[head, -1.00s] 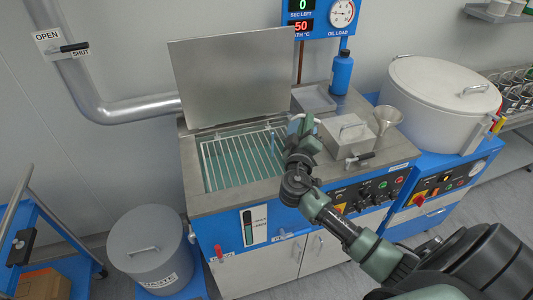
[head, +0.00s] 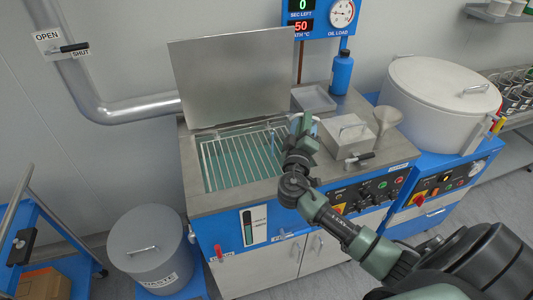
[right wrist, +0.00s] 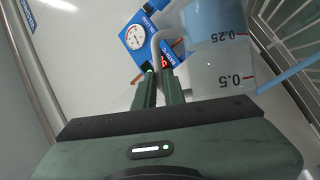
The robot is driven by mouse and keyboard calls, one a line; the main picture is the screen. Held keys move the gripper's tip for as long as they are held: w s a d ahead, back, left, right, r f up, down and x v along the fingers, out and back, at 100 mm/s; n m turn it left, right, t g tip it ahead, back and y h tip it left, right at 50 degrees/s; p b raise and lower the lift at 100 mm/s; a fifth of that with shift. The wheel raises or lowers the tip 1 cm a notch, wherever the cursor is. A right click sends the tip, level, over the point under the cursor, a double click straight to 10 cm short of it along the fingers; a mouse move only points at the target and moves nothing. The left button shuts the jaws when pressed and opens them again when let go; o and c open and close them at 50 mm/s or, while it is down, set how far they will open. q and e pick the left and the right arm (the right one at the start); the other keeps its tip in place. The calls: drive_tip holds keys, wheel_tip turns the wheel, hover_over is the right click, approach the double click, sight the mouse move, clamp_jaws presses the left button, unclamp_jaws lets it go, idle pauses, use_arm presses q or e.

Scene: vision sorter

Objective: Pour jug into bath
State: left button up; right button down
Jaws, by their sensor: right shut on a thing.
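My right gripper (head: 303,143) is over the right side of the open bath (head: 215,180), at the wire rack (head: 235,160). In the right wrist view, the jaws (right wrist: 166,90) are shut on the pale handle (right wrist: 156,45) of the jug (right wrist: 222,60). The jug is translucent, with blue inside and marks 0.25 and 0.5; it looks tilted. In the head view my gripper hides most of the jug. A light blue streak (right wrist: 290,74) runs beside the jug in the wrist view; I cannot tell whether it is liquid. My left gripper is not in view.
The bath's lid (head: 245,78) stands open behind it. A lidded steel box (head: 347,135), a funnel (head: 386,120) and a blue bottle (head: 341,72) stand to the right. A large lidded drum (head: 440,100) is further right; a grey bin (head: 148,245) stands lower left.

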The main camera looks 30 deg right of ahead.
sight(287, 131)
drive_tip(key=shift+w+a+f+n+t+b, duration=0.15)
drive_tip(key=shift+a+n+t, duration=0.1)
drive_tip(key=shift+a+n, duration=0.15)
drive_tip(key=shift+a+f+n+t+b, duration=0.15)
drive_tip(key=shift+a+n+t, duration=0.1)
drive_tip(key=shift+n, duration=0.15)
idle(1.0)
drive_tip(key=shift+w+a+f+n+t+h+b, duration=0.25)
drive_tip(key=shift+a+n+b, duration=0.2)
drive_tip(key=shift+a+b, duration=0.25)
drive_tip(key=shift+w+a+f+n+t+h+b, duration=0.1)
drive_tip(key=shift+a+n+t+b, duration=0.35)
drive_tip(key=shift+b, duration=0.35)
drive_tip(key=shift+w+a+f+n+t+b, duration=0.1)
drive_tip(key=shift+a+f+n+t+b, duration=0.2)
drive_tip(key=shift+a+n+b, duration=0.35)
drive_tip(key=shift+w+a+f+n+t+b, duration=0.1)
drive_tip(key=shift+a+f+n+t+b, duration=0.25)
drive_tip(key=shift+b, duration=0.5)
